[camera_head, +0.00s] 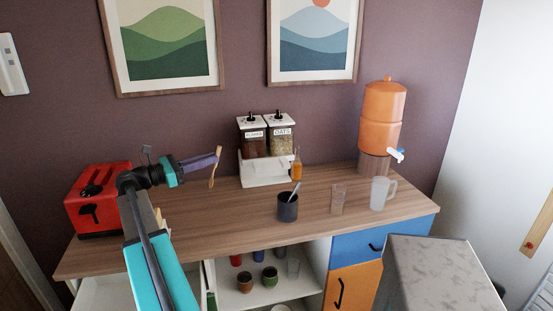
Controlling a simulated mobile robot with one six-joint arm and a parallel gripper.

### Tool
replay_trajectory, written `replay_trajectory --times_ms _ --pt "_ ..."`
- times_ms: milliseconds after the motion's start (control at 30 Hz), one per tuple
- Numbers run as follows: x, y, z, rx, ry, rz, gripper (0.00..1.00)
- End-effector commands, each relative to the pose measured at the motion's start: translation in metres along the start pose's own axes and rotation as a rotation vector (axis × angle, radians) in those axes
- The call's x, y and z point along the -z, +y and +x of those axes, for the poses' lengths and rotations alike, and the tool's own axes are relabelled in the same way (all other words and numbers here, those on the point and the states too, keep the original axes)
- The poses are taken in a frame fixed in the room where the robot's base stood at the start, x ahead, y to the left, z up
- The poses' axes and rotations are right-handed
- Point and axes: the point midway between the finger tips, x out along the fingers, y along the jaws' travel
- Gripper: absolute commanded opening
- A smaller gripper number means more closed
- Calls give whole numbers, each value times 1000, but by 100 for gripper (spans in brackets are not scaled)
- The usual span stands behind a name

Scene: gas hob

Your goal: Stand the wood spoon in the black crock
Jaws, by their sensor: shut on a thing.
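The wood spoon (213,172) is a thin tan piece, roughly upright with a slight tilt, in the left middle of the view. My gripper (214,158) is shut on it and holds it above the counter. The black crock (288,211) stands on the counter to the right of the spoon and lower in the picture. A grey handle leans out of the crock's top. The spoon is apart from the crock. The crock's inside is mostly hidden.
A red toaster (97,203) stands at the left. A white rack (265,173) with two dispensers and an orange bottle (297,169) are at the back. A clear glass (338,200), a pitcher (382,194) and an orange water dispenser (383,116) stand right. The counter left of the crock is clear.

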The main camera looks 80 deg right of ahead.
Motion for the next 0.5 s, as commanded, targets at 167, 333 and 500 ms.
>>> replay_trajectory --times_ms 167,333,500 --pt "3 -22 57 82 -104 -9 0" --pt "4 -45 104 152 -192 -22 0" --pt "5 -70 149 217 -267 -38 0"
